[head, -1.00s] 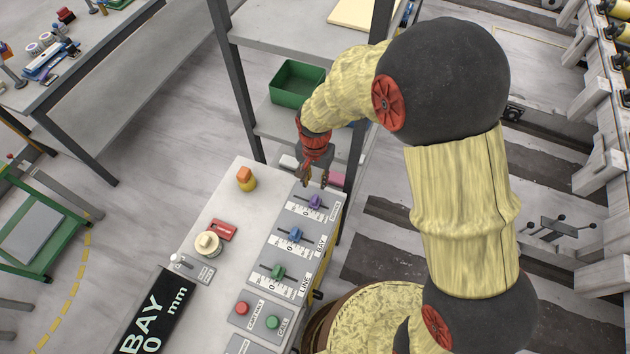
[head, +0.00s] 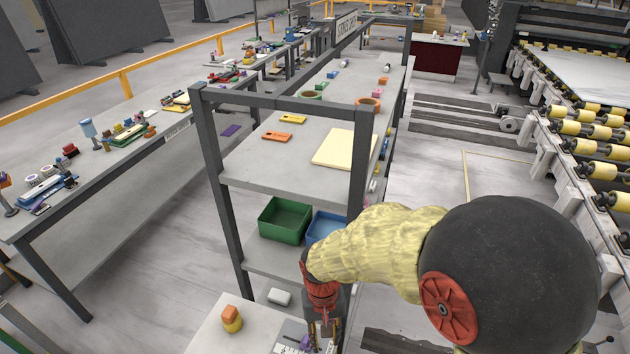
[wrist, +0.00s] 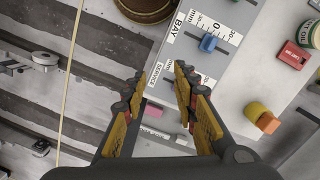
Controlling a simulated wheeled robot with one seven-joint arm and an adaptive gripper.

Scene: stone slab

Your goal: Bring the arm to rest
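My arm, in a pale yellow cover with black joints, reaches down to the control desk. My gripper (head: 322,340) is at the bottom of the head view, close to the purple slider knob (head: 305,343). In the wrist view my gripper (wrist: 160,82) has its two yellow-and-black fingers spread apart, with nothing between them. The blue slider knob (wrist: 209,42) lies beyond the fingertips on the desk panel. I cannot tell whether the fingers touch the panel; the purple knob is not clearly visible in the wrist view.
A shelf rack (head: 235,180) stands just behind the desk, its upright near my arm. It holds a green bin (head: 285,218) and a blue bin (head: 326,228). An orange-and-yellow knob (head: 231,318) stands on the desk. A roller conveyor (head: 585,150) runs along the right.

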